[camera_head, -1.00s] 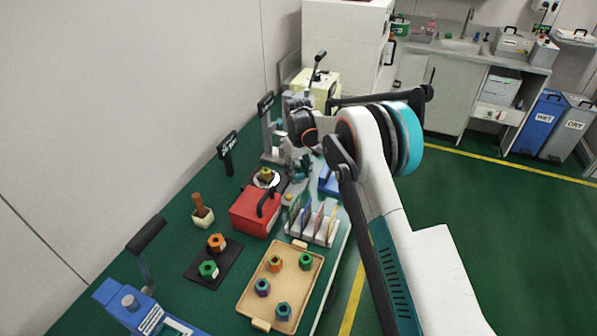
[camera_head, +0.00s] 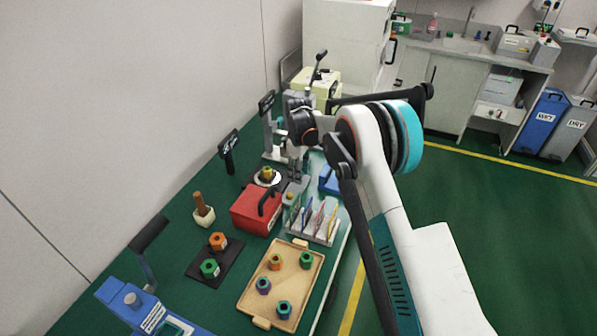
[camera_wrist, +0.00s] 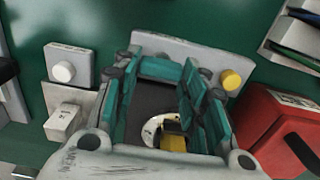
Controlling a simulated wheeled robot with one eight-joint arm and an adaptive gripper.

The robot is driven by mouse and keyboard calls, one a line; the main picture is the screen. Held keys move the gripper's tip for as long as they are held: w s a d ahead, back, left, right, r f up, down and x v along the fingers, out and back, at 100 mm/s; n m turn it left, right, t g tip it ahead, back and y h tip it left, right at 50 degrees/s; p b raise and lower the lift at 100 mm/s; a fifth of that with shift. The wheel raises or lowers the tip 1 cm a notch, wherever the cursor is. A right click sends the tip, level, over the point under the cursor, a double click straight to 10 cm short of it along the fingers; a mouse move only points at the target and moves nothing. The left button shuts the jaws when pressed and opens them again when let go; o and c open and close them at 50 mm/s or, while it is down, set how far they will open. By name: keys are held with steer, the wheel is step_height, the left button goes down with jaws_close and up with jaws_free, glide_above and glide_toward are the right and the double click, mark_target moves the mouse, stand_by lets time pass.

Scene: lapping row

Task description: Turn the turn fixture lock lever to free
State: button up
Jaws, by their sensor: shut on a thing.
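The turn fixture shows in the head view as a dark base with a pale disc and a yellow nut (camera_head: 267,175), behind the red box. In the wrist view its pale disc (camera_wrist: 152,130) shows past my fingers. My gripper (camera_head: 296,178) is low over the table beside the fixture; its teal fingers also show in the wrist view (camera_wrist: 160,98). They are closed on a part there, which I take to be the lock lever. My fingers hide most of the lever, and its exact angle cannot be told.
The red box (camera_head: 254,212) with a black handle stands close to my gripper. A rack of coloured sticks (camera_head: 313,228) is in front, and a wooden tray (camera_head: 262,312) with nuts is nearer. A yellow knob (camera_wrist: 231,80) and a white knob (camera_wrist: 63,71) flank my fingers.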

stand_by(0.4)
steer(key=o, duration=1.1)
steer(key=shift+c, duration=0.2)
step_height(320, 180, up, 12)
steer(key=shift+r, duration=0.1)
